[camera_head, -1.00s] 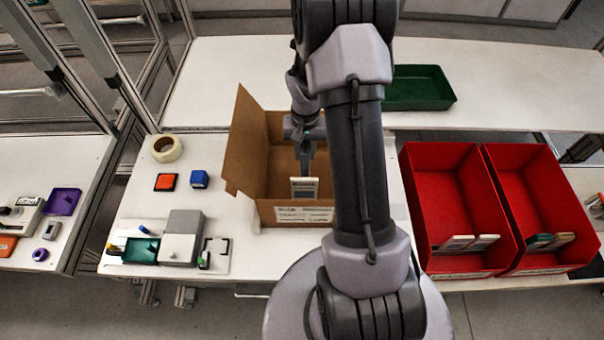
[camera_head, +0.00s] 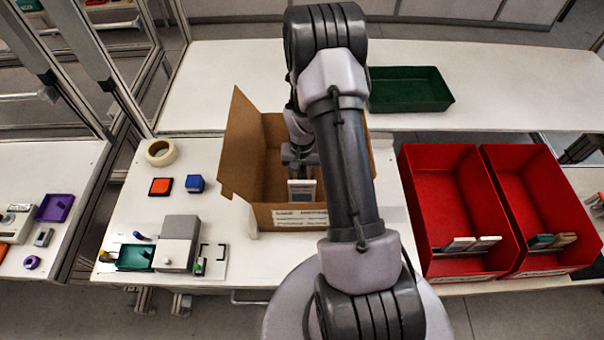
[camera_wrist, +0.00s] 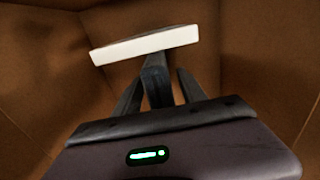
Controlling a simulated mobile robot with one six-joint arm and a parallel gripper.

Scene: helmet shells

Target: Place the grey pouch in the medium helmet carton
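The medium helmet carton (camera_head: 238,150) is an open brown box with its left flap raised and a white label on its front. My gripper (camera_head: 302,176) is inside the carton, behind its front wall, and appears shut on the pouch. The grey pouch (camera_head: 302,190) is a flat, upright, pale piece close behind the front wall; its lower part is hidden. In the wrist view the pouch (camera_wrist: 146,46) shows a white edge at the fingertips, with brown cardboard all around. My arm covers the carton's right part.
Two red bins (camera_head: 433,262) (camera_head: 513,185) stand at the right, with flat pieces in them. A green tray (camera_head: 410,104) lies on the back table. Tape (camera_head: 161,153), an orange-topped block (camera_head: 160,187), a blue block (camera_head: 196,184) and a grey box (camera_head: 178,243) stand left of the carton.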

